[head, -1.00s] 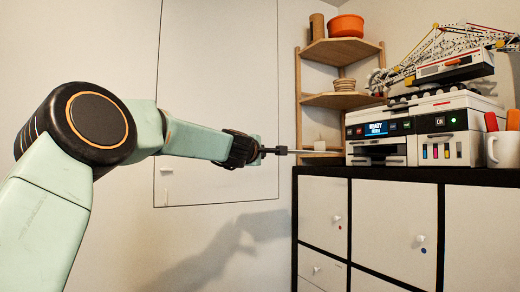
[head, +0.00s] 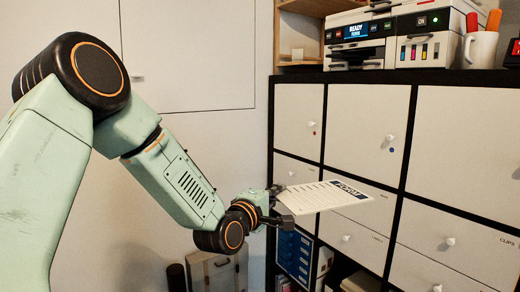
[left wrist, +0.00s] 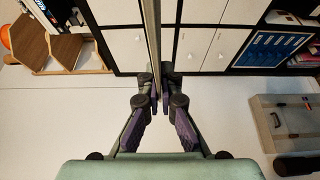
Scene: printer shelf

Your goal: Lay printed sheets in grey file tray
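My left gripper (head: 281,205) is shut on the near left edge of a printed sheet (head: 330,196). The sheet is white with lines of text and a dark "FORM" heading at its far end. It is held out roughly flat in front of the cabinet doors. In the left wrist view the fingers (left wrist: 160,90) are closed together, and the sheet (left wrist: 152,30) shows nearly edge-on between them. I cannot make out a grey file tray in either view. My right gripper is in neither view.
The printer (head: 362,38), its screen reading READY, stands on the black-framed cabinet (head: 412,140) with white doors. A white mug (head: 480,48) is beside it. Low on the cabinet is an open bay with a blue panel (head: 295,250). A grey case (left wrist: 290,122) stands by the wall.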

